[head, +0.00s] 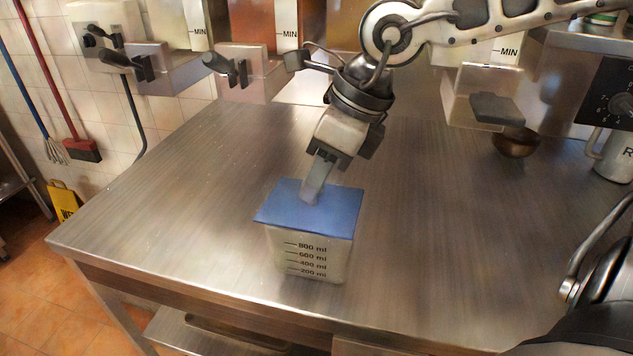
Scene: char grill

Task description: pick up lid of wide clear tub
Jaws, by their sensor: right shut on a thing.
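The wide clear tub (308,257) stands upright on the steel counter, with volume marks on its front. Its flat blue lid (275,206) lies on top, and I see no clear gap between lid and tub. My right gripper (312,192) comes down from above, its fingers shut at the middle of the lid. The fingers hide the part of the lid that they hold. My left gripper is out of view.
The steel counter (180,210) is mostly bare around the tub. Dispensers with black levers (232,70) line the back. A small brown bowl (515,143) and a metal mug (612,155) stand at the right. The counter's front edge lies close before the tub.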

